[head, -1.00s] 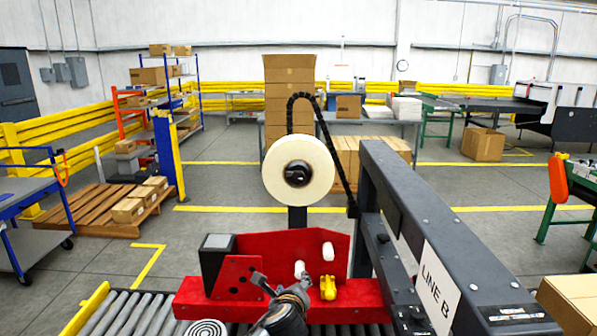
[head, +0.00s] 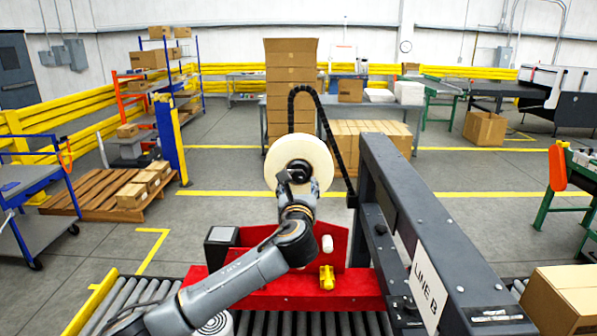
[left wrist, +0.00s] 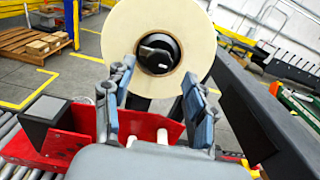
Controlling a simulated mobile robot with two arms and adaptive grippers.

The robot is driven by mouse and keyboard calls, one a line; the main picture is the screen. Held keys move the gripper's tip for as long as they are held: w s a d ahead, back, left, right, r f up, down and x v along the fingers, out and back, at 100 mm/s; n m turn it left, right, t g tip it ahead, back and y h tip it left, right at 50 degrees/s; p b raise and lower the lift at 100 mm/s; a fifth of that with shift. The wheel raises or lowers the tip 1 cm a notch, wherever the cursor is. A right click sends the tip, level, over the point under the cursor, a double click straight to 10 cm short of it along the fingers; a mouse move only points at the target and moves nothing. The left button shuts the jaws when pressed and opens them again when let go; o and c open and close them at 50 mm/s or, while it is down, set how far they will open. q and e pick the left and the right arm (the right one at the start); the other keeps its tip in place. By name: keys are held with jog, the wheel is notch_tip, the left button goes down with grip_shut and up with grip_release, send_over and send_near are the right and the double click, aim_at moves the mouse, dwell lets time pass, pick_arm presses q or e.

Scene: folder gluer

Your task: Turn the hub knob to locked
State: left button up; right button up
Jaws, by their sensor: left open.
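The hub knob (left wrist: 158,53) is a black knob at the centre of a cream tape roll (left wrist: 200,40). The roll stands upright above a red taping head (head: 310,297), and it also shows in the head view (head: 322,158). My left gripper (left wrist: 160,82) is open in the left wrist view, its two fingers apart below and either side of the knob, with nothing between them. In the head view my left gripper (head: 298,178) reaches up in front of the roll and partly covers the hub. I cannot see contact with the knob. My right gripper is not in view.
A dark frame beam with a LINE B label (head: 424,287) runs along the right of the roll. A black cable chain (head: 326,125) arches behind the roll. A yellow lever (head: 327,277) sits on the red head, above the roller conveyor (head: 140,303).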

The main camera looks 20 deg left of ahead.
aim_at(299, 176)
pick_arm(q)
jog(key=shift+p+x, duration=0.55)
jog(key=shift+x, duration=1.65)
jog(key=c, duration=1.1)
